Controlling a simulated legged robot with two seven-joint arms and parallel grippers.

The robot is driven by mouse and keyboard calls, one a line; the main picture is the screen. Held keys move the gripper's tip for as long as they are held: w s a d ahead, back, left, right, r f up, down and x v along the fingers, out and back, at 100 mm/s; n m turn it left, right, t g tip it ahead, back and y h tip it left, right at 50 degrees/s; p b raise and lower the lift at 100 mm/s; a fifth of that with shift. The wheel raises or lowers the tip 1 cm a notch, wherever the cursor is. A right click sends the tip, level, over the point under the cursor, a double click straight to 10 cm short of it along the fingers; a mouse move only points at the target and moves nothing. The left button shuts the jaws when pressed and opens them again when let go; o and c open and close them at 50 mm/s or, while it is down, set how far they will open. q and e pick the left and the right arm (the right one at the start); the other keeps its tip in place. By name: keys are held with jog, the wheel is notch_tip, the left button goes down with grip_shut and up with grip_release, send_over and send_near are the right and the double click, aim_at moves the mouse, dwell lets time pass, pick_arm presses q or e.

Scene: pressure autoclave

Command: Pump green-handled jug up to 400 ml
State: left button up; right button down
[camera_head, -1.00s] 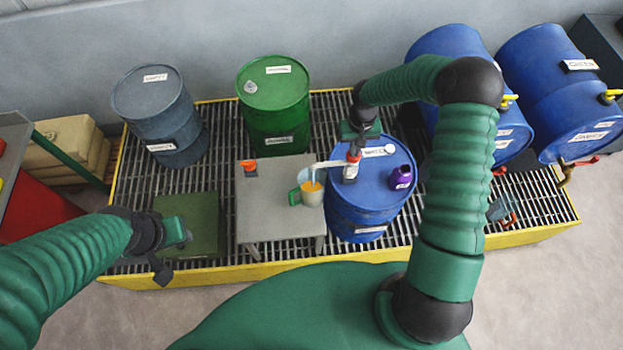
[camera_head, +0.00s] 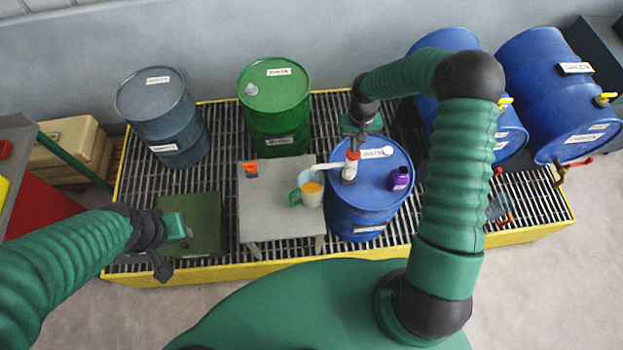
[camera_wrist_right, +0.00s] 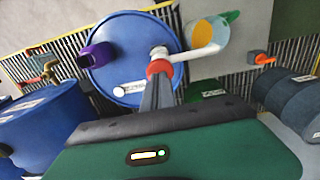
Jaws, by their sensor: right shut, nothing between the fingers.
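The green-handled jug (camera_head: 311,193) stands on the grey stand, with its handle on the left and orange liquid inside. Its scale is not readable. It also shows in the right wrist view (camera_wrist_right: 207,36). The hand pump (camera_head: 350,168), with a red collar and white spout, stands on the upright blue drum (camera_head: 362,219). Its spout (camera_head: 326,166) reaches over the jug. My right gripper (camera_wrist_right: 158,78) is shut and empty, its fingertips right at the top of the pump's red collar (camera_wrist_right: 159,67). My left gripper (camera_head: 180,226) is far left, away from the jug; its fingers are unclear.
A purple bottle (camera_head: 399,178) stands on the blue drum's lid. The grey stand (camera_head: 265,213) carries a small orange-topped item (camera_head: 250,168). Green (camera_head: 275,112) and grey-blue (camera_head: 163,115) drums stand behind. Blue drums with taps (camera_head: 560,95) lie at the right.

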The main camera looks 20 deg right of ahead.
dwell(0.3)
jog(key=shift+f+b, duration=1.6)
jog(key=shift+f, duration=0.65)
jog(key=shift+r, duration=0.15)
jog(key=shift+r+p, duration=1.7)
jog(key=shift+r, duration=0.4)
jog(key=shift+f, duration=0.15)
